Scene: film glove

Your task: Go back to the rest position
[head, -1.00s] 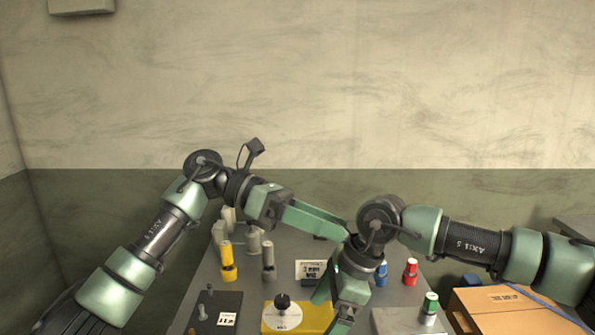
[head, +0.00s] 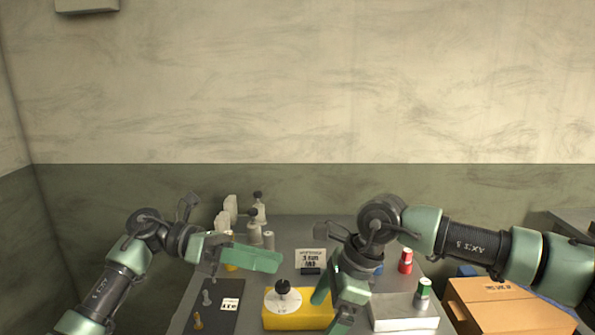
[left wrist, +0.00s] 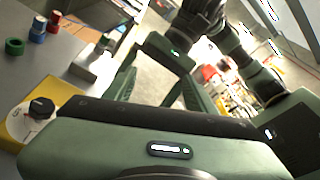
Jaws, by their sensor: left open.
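My left gripper (head: 268,260) is held in the air over the back left of the grey table. Its green fingers point right and overlap from this angle; they are apart and nothing shows between them. In the left wrist view, a green gripper body fills the bottom. My right gripper (head: 333,308) hangs downward over the middle of the table, near the yellow box (head: 300,318) with a black knob.
Grey and pale bottles (head: 254,232) stand at the back left. A dark mat (head: 207,318) with small pieces lies front left. A red can (head: 405,260), a green can (head: 423,288) and a pale flat box (head: 403,312) are at the right. A cardboard box (head: 510,305) stands farther right.

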